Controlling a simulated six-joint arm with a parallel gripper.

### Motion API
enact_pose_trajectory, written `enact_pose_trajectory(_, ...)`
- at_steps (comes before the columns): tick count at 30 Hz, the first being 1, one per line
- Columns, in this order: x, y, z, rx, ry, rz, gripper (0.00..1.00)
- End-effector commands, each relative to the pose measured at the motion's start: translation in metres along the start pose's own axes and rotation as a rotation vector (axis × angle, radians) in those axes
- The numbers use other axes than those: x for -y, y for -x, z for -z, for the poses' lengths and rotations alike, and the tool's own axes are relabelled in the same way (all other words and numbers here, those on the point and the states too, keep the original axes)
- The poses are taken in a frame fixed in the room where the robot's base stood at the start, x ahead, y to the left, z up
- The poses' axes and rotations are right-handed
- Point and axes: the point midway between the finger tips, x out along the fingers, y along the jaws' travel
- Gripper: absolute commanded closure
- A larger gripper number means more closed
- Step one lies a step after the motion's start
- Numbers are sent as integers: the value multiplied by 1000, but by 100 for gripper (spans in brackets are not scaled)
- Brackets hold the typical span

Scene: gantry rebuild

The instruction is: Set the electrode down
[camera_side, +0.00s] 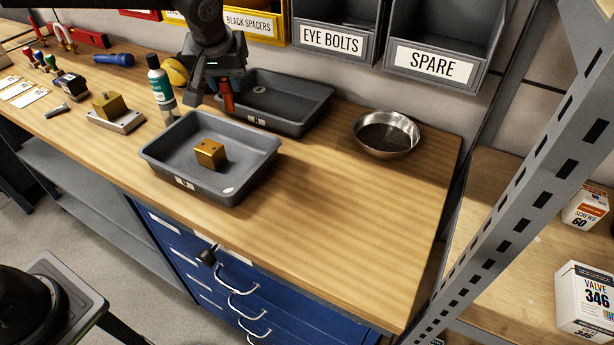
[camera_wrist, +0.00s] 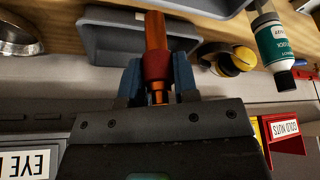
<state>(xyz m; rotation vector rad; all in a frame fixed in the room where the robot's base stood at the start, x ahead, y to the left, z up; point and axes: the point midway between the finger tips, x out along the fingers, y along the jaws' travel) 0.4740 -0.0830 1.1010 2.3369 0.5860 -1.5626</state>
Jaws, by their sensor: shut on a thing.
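My gripper (camera_side: 222,85) is shut on the electrode (camera_side: 228,98), a copper-coloured rod with a red collar. In the wrist view the two blue-tipped fingers of my gripper (camera_wrist: 158,75) press on either side of the red collar, and the electrode (camera_wrist: 155,32) sticks out beyond them. In the side view the electrode points down by the left end of the rear grey tray (camera_side: 300,124), with the front grey tray (camera_side: 162,165) nearer the camera. I cannot tell whether its lower end touches anything.
A brass block (camera_side: 210,154) lies in the front tray. A green-labelled bottle (camera_side: 160,85) and a yellow round item (camera_side: 175,72) stand left of my gripper. A metal bowl (camera_side: 387,134) is at the right. The bench front right is clear. Bins (camera_side: 345,40) line the back.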

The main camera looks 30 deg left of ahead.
Motion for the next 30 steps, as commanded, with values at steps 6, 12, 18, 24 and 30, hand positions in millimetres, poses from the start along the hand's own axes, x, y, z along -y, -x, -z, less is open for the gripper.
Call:
enact_pose_trajectory(6, -44, 6, -19, -2, -85, -36, 100)
enact_pose_trajectory(12, -71, -3, -37, 0, -100, -40, 100)
enact_pose_trajectory(18, -111, -21, -64, 1, -100, -39, 100)
enact_pose_trajectory(24, -143, -35, -85, -1, -97, -40, 100)
enact_pose_trajectory(30, -155, -41, -93, -2, -93, -40, 100)
